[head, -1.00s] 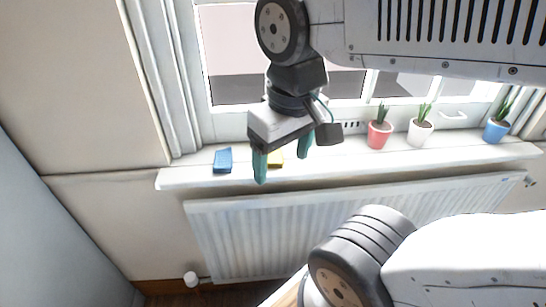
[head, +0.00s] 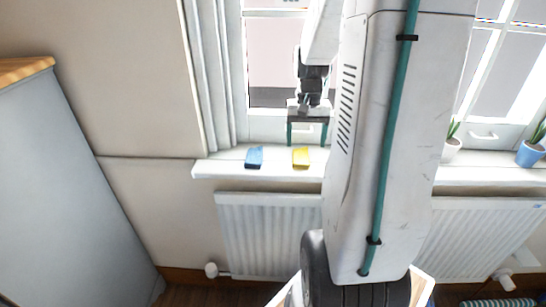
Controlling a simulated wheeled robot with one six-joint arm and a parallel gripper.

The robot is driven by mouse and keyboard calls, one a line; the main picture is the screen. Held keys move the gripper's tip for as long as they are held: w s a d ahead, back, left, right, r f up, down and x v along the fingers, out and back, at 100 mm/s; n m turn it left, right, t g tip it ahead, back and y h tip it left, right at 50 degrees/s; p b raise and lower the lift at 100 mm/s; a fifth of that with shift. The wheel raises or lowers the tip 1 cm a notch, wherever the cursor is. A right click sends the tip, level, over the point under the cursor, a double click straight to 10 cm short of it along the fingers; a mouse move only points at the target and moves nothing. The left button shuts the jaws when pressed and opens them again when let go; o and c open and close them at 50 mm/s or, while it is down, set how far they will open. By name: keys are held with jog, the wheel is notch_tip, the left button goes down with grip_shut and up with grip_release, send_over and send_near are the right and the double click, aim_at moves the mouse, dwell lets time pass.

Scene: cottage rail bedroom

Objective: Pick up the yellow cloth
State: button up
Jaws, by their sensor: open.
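The yellow cloth (head: 301,158) lies on the white windowsill (head: 212,169), to the right of a blue cloth (head: 254,157). My gripper (head: 306,143) is open and empty, with its two green fingers pointing down. In the picture it shows just above and behind the yellow cloth, in front of the window. The fingers look apart from the cloth, but the exact height gap is hard to tell. My own arm hides the middle of the sill.
A white pot (head: 452,149) and a blue pot (head: 530,153) with plants stand on the sill at the right. A radiator (head: 268,235) is below the sill. A grey cabinet (head: 70,190) stands at the left. The sill left of the blue cloth is clear.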

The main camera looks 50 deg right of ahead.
aim_at(301, 155)
jog(key=shift+w+d+r, duration=0.1)
jog(key=shift+w+r, duration=0.05)
jog(key=shift+w, duration=0.35)
jog(key=shift+w+d+r, duration=0.1)
jog(key=shift+w+r, duration=0.05)
jog(key=shift+w, duration=0.3)
jog(key=shift+f+t+h, duration=0.2)
jog(key=shift+t+h, duration=0.1)
jog(key=f, duration=0.7)
jog(key=shift+d+f, duration=0.2)
jog(key=shift+d, duration=0.1)
jog(key=c, duration=1.1)
jog(key=shift+c, duration=0.2)
jog(key=shift+r, duration=0.2)
